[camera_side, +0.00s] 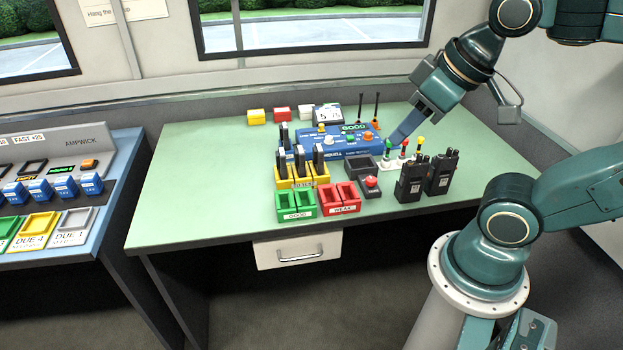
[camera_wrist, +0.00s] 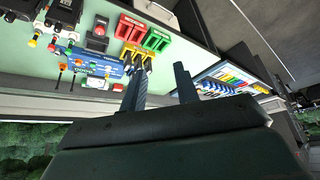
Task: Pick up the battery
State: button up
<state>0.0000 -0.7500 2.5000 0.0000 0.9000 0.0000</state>
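Several small blue blocks with white labels, which may be the batteries, sit in a row on the AMPWICK charger (camera_side: 95,146) at the left; one blue block (camera_side: 38,188) is near the row's middle. Several upright dark pieces (camera_side: 318,158) stand in a yellow rack (camera_side: 284,181) on the green table; I cannot tell if these are batteries. My gripper (camera_side: 402,136) is above the table's right side, near the blue tester, away from the charger. In the wrist view, its two fingers (camera_wrist: 162,70) are apart with nothing between them.
Green and red bins (camera_side: 338,207) stand at the table's front, with a red button (camera_side: 371,185) beside them. Two black radios (camera_side: 411,180) stand to the right. The blue tester (camera_side: 335,142) is behind. The table's left part (camera_side: 195,180) is clear.

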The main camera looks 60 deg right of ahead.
jog(key=o, duration=0.8)
jog(key=w+d+r+n+g, duration=0.15)
jog(key=w+r, duration=0.35)
jog(key=w, duration=0.6)
jog(key=n+g+y, duration=0.1)
jog(key=n+g, duration=0.2)
jog(key=n, duration=0.5)
send_over(284, 125)
jog(key=s, duration=0.1)
notch_tip(284, 125, down, 18)
jog(key=shift+m, duration=0.25)
jog(key=shift+w+f, duration=0.15)
jog(key=shift+f, duration=2)
jog(key=shift+w+f, duration=0.15)
jog(key=shift+f, duration=2)
